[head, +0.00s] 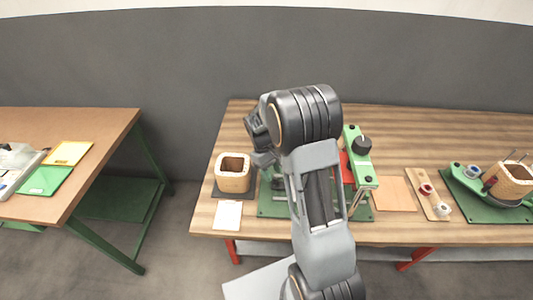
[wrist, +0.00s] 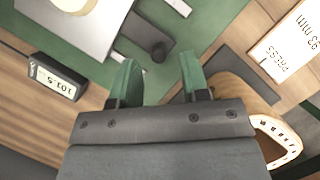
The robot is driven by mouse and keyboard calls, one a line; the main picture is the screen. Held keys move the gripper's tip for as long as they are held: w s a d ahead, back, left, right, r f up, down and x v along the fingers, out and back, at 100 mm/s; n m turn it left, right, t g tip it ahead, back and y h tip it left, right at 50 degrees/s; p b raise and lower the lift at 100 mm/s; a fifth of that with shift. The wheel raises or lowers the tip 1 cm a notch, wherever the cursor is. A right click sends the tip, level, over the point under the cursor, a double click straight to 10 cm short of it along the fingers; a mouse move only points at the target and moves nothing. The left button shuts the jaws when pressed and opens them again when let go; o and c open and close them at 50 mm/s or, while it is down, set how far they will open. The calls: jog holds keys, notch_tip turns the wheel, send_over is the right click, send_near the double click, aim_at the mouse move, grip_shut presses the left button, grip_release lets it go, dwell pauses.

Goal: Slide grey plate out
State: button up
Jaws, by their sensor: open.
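A light grey plate (wrist: 85,32) lies on the green base (wrist: 215,18) in the upper left of the wrist view, with a cream round piece partly on it at the frame edge. In the head view the green press base (head: 275,208) is partly hidden behind my arm, and the grey plate cannot be made out.
A wooden coil (head: 233,180) stands on a dark mat left of the press, beside a white card (head: 228,214). A small display box (wrist: 57,77) shows in the wrist view. The press's green arm (head: 360,165) stands right of my arm. Another coil (head: 508,182) is far right.

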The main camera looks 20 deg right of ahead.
jog(key=v, duration=1)
jog(key=shift+r, duration=0.2)
jog(key=shift+d+f, duration=0.1)
